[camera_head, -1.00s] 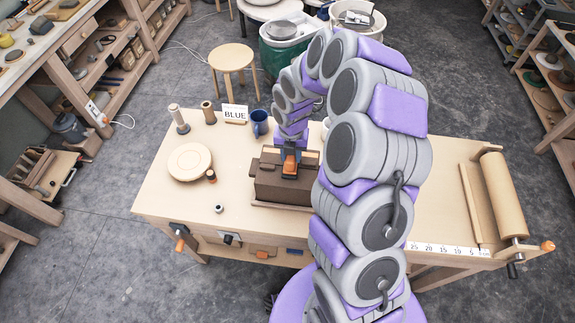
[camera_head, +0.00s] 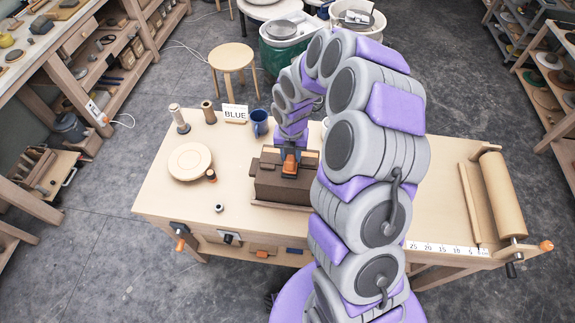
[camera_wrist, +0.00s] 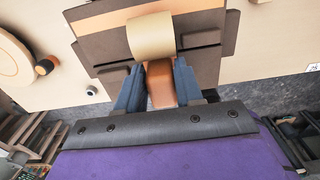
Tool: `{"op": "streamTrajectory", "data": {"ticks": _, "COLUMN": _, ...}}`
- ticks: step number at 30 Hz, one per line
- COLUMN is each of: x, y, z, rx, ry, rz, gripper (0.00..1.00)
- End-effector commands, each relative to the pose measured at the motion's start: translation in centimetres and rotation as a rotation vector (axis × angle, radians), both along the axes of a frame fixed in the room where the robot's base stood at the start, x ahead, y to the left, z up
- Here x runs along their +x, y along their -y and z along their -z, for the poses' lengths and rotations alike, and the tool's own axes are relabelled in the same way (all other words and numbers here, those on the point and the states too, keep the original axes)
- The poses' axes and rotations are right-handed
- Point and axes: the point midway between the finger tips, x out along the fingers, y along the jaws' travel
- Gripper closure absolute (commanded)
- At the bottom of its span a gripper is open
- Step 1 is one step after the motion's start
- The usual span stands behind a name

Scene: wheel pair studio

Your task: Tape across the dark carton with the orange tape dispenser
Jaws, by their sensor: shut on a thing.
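The dark brown carton (camera_head: 281,185) stands on the table's front middle, its flaps showing in the wrist view (camera_wrist: 108,46). My gripper (camera_wrist: 160,88) is shut on the orange tape dispenser (camera_wrist: 161,84), one finger on each side of its handle. The dispenser also shows in the head view (camera_head: 290,164), at the carton's top. Its tan tape roll (camera_wrist: 151,36) is over the carton's top in the wrist view. I cannot tell whether the roll touches the carton.
A wooden disc (camera_head: 190,161), a blue mug (camera_head: 259,124), a sign reading BLUE (camera_head: 235,113) and spools (camera_head: 179,118) stand left and behind the carton. A roller (camera_head: 502,194) and ruler (camera_head: 445,248) lie at right. The table's left front is mostly clear.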

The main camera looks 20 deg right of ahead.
Motion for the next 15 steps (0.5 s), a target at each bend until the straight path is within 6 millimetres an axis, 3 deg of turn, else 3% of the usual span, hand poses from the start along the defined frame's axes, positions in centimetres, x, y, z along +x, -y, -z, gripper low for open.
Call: {"op": "streamTrajectory", "data": {"ticks": 15, "x": 3.2, "y": 0.4, "z": -0.2, "rx": -0.001, "ry": 0.003, "rz": 0.001, "gripper": 1.0}}
